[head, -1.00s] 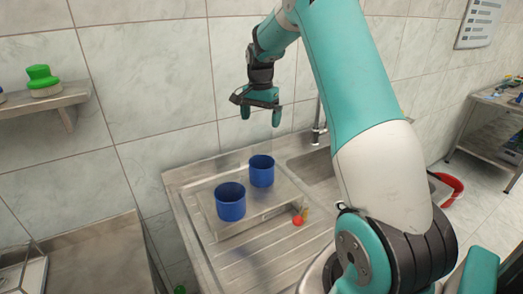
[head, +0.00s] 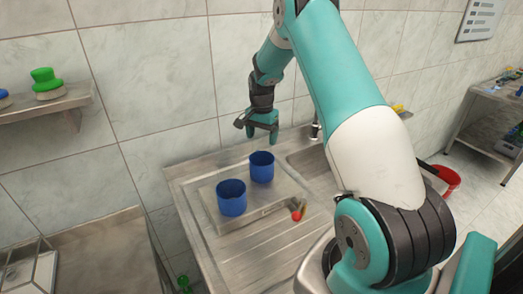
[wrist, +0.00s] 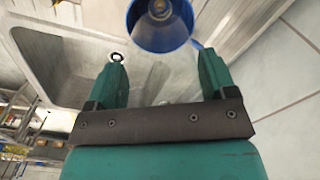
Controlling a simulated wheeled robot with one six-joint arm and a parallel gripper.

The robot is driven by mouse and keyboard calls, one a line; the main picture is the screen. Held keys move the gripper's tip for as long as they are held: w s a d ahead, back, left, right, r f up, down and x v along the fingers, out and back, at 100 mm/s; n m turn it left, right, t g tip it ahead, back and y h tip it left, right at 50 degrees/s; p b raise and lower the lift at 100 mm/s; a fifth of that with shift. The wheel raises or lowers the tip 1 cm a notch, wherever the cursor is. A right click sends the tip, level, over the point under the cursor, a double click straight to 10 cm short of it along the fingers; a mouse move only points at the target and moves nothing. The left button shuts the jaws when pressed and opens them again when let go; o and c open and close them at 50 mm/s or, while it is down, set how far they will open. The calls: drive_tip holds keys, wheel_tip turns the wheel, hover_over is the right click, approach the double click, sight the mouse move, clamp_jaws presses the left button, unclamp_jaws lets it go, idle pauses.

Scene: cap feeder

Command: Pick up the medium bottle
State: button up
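Two blue open-topped vessels stand upright on a raised metal platform by the sink: a nearer one (head: 231,202) and a farther one (head: 262,169). I cannot tell whether either is the medium bottle; nothing clearly bottle-shaped shows there. My gripper (head: 262,136) points down above the farther vessel, apart from it. In the wrist view, my gripper (wrist: 163,58) is open, with nothing between its two teal fingers. A blue vessel (wrist: 161,44) shows at the top of that view, beyond the fingertips, with something small and round inside.
A red bowl (head: 447,180) is at right.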

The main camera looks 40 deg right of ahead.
drive_tip(key=c, duration=0.7)
drive_tip(key=shift+o, duration=0.2)
wheel_tip(320, 180, up, 34)
drive_tip(key=p, duration=0.9)
